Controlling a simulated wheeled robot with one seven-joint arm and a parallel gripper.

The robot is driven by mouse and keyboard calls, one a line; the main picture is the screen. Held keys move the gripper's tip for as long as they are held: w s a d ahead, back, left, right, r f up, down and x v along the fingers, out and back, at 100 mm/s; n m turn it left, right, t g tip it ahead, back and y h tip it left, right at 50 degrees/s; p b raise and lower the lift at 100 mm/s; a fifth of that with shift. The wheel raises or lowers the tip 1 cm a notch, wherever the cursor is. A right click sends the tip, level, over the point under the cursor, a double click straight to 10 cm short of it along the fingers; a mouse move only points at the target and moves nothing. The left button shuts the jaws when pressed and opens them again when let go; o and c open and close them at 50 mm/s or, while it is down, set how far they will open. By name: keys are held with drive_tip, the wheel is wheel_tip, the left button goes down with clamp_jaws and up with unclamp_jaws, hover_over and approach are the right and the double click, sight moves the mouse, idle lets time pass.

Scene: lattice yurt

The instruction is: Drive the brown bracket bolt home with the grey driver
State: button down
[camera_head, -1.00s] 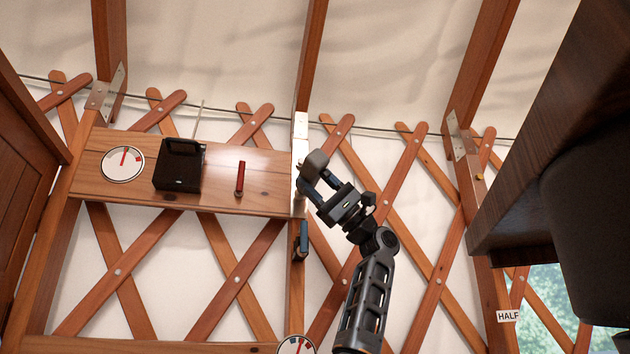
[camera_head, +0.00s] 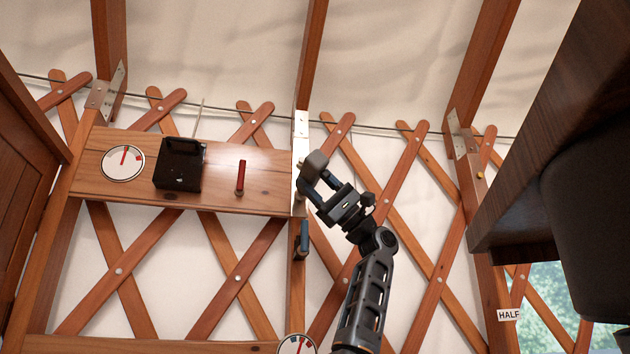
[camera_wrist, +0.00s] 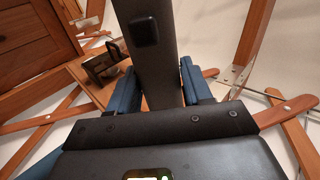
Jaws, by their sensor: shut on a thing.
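My gripper (camera_head: 317,181) is up beside the post at the right end of the wooden panel. It is shut on the grey driver (camera_head: 316,161), whose grey end shows above the fingers. In the wrist view the driver (camera_wrist: 148,65) is a dark grey bar between the blue finger pads. A pale metal bracket (camera_head: 300,132) is on the post just above and left of the driver. I cannot make out the brown bolt; the driver and gripper cover part of that area. I cannot tell whether the driver touches a bolt.
The panel (camera_head: 225,200) carries a round dial (camera_head: 123,163), a black box (camera_head: 179,165) and a red-handled tool (camera_head: 240,177). A blue-grey object (camera_head: 303,238) hangs on the post below. Another bracket (camera_head: 455,133) and a yellowish bolt (camera_head: 480,176) are at right, near a dark overhanging surface (camera_head: 540,110).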

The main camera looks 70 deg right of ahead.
sight(325, 166)
drive_tip(key=shift+w+d+r, duration=0.15)
drive_tip(key=shift+w+d, duration=0.1)
drive_tip(key=shift+d, duration=0.25)
idle(1.8)
drive_tip(key=shift+a, duration=0.1)
drive_tip(key=shift+s+a, duration=0.2)
drive_tip(key=shift+s+a+b, duration=0.5)
drive_tip(key=shift+s+a, duration=0.05)
drive_tip(key=shift+a, duration=0.35)
drive_tip(key=shift+s+a+b, duration=0.55)
drive_tip(key=shift+a, duration=0.35)
drive_tip(key=shift+s+a+b, duration=0.5)
drive_tip(key=shift+s+a, duration=0.05)
drive_tip(key=shift+a, duration=0.35)
drive_tip(key=shift+a, duration=0.1)
drive_tip(key=shift+s+a+f+b, duration=0.2)
drive_tip(key=shift+s+a+b, duration=0.45)
drive_tip(key=shift+a, duration=0.35)
drive_tip(key=s+a+b, duration=0.2)
drive_tip(key=s+a, duration=0.2)
drive_tip(key=a, duration=0.2)
drive_tip(key=shift+a, duration=0.15)
drive_tip(key=shift+r, duration=0.15)
